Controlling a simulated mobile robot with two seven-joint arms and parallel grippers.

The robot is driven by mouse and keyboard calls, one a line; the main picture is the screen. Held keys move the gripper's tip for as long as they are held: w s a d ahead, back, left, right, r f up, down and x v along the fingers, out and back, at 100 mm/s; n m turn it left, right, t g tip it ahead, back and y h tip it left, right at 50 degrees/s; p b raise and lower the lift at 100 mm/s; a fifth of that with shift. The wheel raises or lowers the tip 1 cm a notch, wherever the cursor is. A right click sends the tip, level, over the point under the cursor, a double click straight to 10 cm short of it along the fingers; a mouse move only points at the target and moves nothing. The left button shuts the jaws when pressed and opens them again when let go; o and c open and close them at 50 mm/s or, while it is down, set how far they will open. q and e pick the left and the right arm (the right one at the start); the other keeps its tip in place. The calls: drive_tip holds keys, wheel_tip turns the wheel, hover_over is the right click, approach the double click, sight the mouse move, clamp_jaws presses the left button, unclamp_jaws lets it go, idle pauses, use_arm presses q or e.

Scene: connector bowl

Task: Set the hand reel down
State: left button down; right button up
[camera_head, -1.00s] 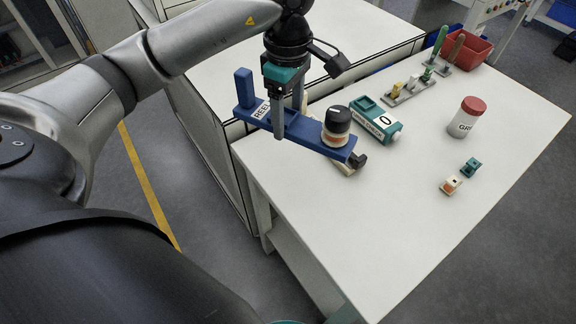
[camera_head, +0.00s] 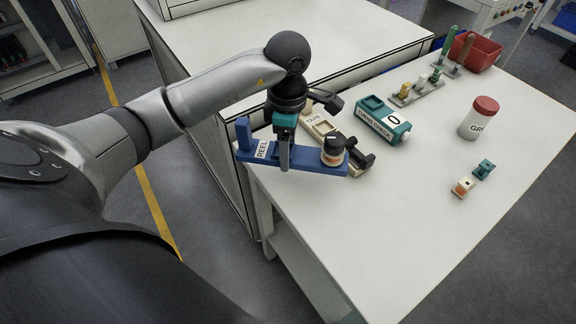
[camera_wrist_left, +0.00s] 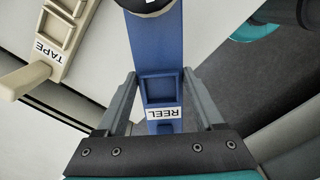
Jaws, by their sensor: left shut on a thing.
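The hand reel is a blue bar labelled REEL (camera_head: 312,161), with an upright blue post at its left end and a dark-topped spool (camera_head: 333,150) near its right end. My left gripper (camera_head: 285,163) is shut on the reel near the label. The reel lies at the table's left corner, its post end out past the edge. I cannot tell whether it touches the table (camera_head: 400,225). In the left wrist view the reel (camera_wrist_left: 158,60) runs between the two fingers (camera_wrist_left: 165,100). My right gripper is not in view.
A cream tape holder (camera_head: 318,122), also in the left wrist view (camera_wrist_left: 58,35), lies just behind the reel. A teal box (camera_head: 383,122), a red-lidded jar (camera_head: 479,118), two small connectors (camera_head: 463,187), a rack (camera_head: 418,92) and a red bowl (camera_head: 475,52) are on the table. The front middle is clear.

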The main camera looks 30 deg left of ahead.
sight(288, 174)
use_arm(q)
wheel_tip(288, 174, down, 2)
drive_tip(key=shift+f, duration=0.1)
wheel_tip(288, 174, down, 2)
drive_tip(key=shift+f+b, duration=0.25)
drive_tip(key=shift+b, duration=0.2)
drive_tip(key=shift+f, duration=0.4)
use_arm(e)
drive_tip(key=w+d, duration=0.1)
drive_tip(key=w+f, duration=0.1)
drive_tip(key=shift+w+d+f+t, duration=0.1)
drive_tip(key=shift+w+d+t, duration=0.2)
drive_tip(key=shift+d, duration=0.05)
use_arm(q)
drive_tip(key=shift+c, duration=2.2)
unclamp_jaws()
drive_tip(key=shift+f, duration=0.1)
drive_tip(key=o, duration=0.4)
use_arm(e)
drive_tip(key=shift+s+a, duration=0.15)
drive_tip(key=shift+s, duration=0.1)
